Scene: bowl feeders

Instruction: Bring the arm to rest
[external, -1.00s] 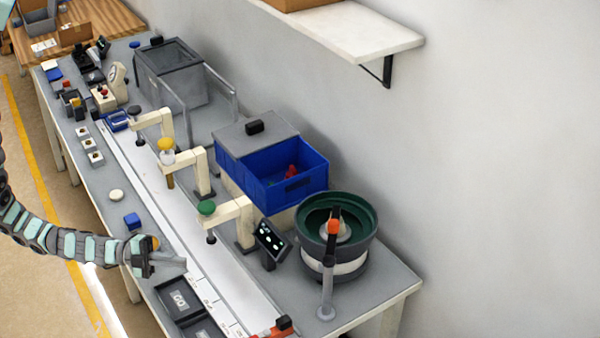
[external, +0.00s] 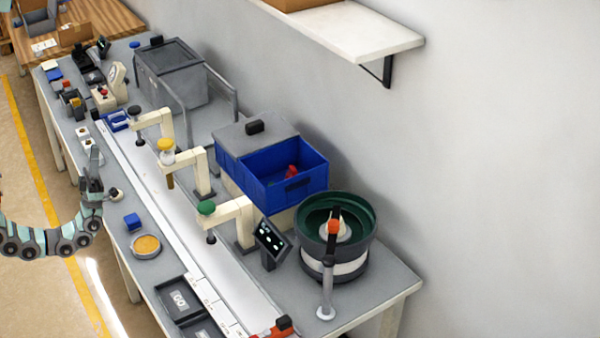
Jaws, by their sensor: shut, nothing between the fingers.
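My gripper (external: 91,160) is shut and empty. Whether the gripper touches anything there, I cannot tell.
A blue block (external: 132,222) and a round dish with an orange top (external: 146,245) sit on the bench's near side. A GO tray (external: 181,299) lies farther front. A blue bin (external: 270,180) and a green bowl feeder (external: 338,232) stand along the wall side.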

